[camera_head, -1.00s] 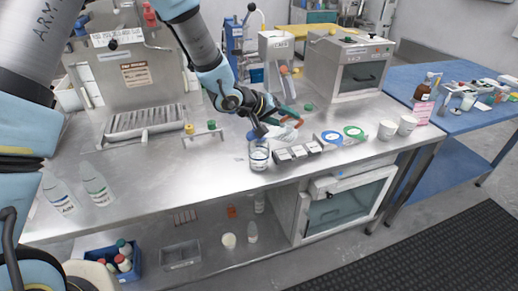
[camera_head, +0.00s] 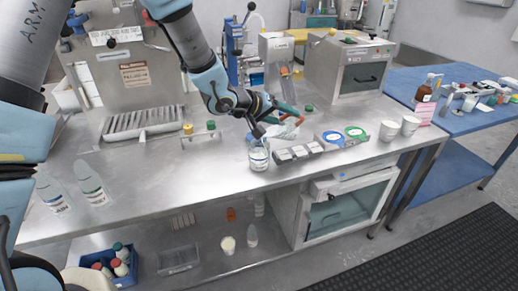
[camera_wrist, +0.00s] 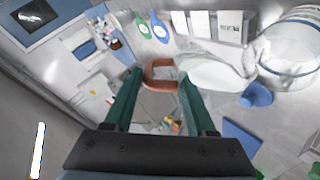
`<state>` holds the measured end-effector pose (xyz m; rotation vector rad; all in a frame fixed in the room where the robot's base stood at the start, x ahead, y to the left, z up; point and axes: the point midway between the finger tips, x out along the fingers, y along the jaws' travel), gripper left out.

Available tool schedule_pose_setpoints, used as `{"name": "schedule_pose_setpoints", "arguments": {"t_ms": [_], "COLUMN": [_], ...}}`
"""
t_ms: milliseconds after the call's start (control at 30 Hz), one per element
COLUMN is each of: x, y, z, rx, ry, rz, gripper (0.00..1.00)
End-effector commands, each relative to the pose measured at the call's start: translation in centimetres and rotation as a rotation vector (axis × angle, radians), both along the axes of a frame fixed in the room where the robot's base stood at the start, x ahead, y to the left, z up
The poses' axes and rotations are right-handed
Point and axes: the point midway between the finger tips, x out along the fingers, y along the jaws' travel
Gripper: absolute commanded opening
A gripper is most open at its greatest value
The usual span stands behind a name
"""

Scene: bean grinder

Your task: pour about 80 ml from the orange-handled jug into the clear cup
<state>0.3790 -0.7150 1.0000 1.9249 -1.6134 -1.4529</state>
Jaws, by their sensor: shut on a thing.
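My gripper (camera_wrist: 160,85) has green fingers and is shut on the orange handle (camera_wrist: 160,66) of the jug. The jug's clear body (camera_wrist: 212,72) extends right from the handle in the wrist view, towards the clear cup (camera_wrist: 290,58). In the head view the jug (camera_head: 284,131) looks tilted, its pale body behind and to the right of the cup. The clear cup (camera_head: 259,159) stands upright near the front of the steel bench, with markings on its side. I cannot make out a stream or the liquid level.
Small dark-fronted boxes (camera_head: 299,152) stand right of the cup. Two bottles (camera_head: 91,182) stand at the left. The bench's (camera_head: 180,175) front middle is clear.

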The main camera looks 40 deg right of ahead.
Motion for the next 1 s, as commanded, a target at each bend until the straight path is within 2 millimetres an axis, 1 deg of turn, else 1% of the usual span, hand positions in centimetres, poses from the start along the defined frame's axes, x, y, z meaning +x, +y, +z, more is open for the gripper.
{"name": "schedule_pose_setpoints", "arguments": {"t_ms": [1000], "x": [0.14], "y": [0.84], "z": [0.29], "rx": [-0.121], "ry": [0.015], "rz": [0.000], "gripper": [0.00]}}
